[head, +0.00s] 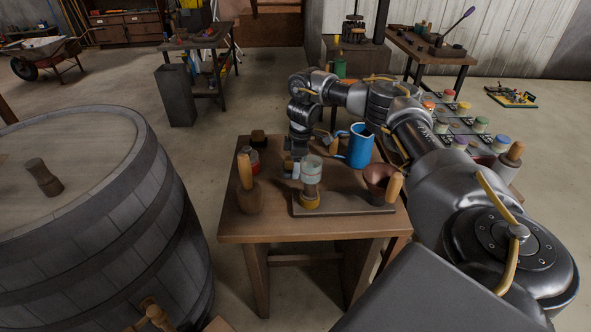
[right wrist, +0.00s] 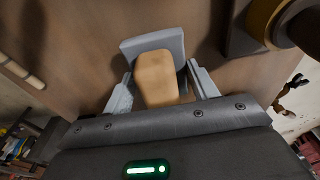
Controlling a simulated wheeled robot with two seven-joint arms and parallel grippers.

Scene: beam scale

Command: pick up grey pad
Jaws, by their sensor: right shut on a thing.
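The grey pad (right wrist: 150,44) is a flat grey plate with a rounded tan block (right wrist: 157,78) on it, in the right wrist view. My right gripper (right wrist: 160,92) has one finger on each side of the tan block and is shut on it. In the head view my right gripper (head: 291,167) points down over the small wooden table (head: 262,222), left of a glass jar. The pad is hard to make out there. I cannot tell whether it touches the tabletop. My left gripper is not in view.
Close right is the glass jar (head: 311,172) on a tray (head: 340,210), with a brown cup (head: 377,178). A blue jug (head: 361,147) stands behind. A wooden-handled tool (head: 246,188) and red jar (head: 251,160) stand left. A barrel (head: 110,235) is beyond the table's left edge.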

